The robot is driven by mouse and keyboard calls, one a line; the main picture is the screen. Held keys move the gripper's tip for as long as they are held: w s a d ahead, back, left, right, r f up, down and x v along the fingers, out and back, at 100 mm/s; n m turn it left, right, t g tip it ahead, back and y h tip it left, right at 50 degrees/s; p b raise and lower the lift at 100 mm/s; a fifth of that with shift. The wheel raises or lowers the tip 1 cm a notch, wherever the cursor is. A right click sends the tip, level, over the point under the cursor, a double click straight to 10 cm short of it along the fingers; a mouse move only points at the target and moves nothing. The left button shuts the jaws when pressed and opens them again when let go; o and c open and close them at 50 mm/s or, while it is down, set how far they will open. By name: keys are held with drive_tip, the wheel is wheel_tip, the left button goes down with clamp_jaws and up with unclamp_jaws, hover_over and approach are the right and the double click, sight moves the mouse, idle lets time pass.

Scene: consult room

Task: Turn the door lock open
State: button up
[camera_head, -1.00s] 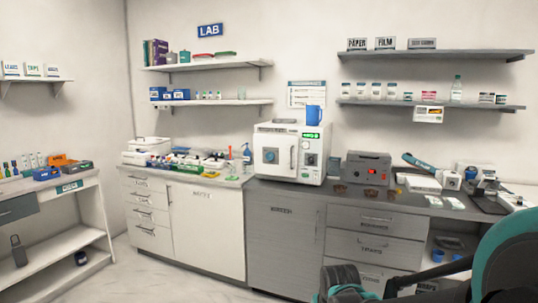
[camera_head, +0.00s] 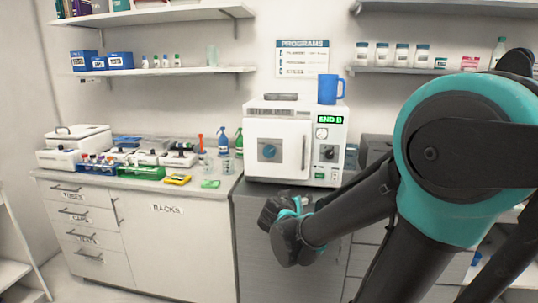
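A white boxy machine (camera_head: 294,112) stands on the counter, with a closed front door (camera_head: 278,158). A green display (camera_head: 330,120) and a dark dial (camera_head: 330,153) are on the panel to the right. My arm reaches in from the right and its end hangs below and in front of the machine, apart from the knob. My gripper's fingers are not clearly visible.
A blue mug (camera_head: 328,89) stands on top of the machine. Spray bottles (camera_head: 223,141), a yellow item (camera_head: 177,179) and tube racks (camera_head: 140,172) crowd the counter to the left. Shelves (camera_head: 160,71) hang above. My arm hides the counter's right part.

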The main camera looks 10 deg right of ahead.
sight(269, 151)
drive_tip(key=w+a+r+n+t+y, duration=0.2)
drive_tip(key=w+a+r+t, duration=0.3)
drive_tip(key=w+a+r, duration=0.35)
drive_tip(key=x, duration=1)
drive_tip(key=a+x, duration=0.1)
drive_tip(key=x, duration=0.4)
drive_tip(key=shift+w+r, duration=0.1)
drive_tip(key=shift+r, duration=0.05)
drive_tip(key=c, duration=1.2)
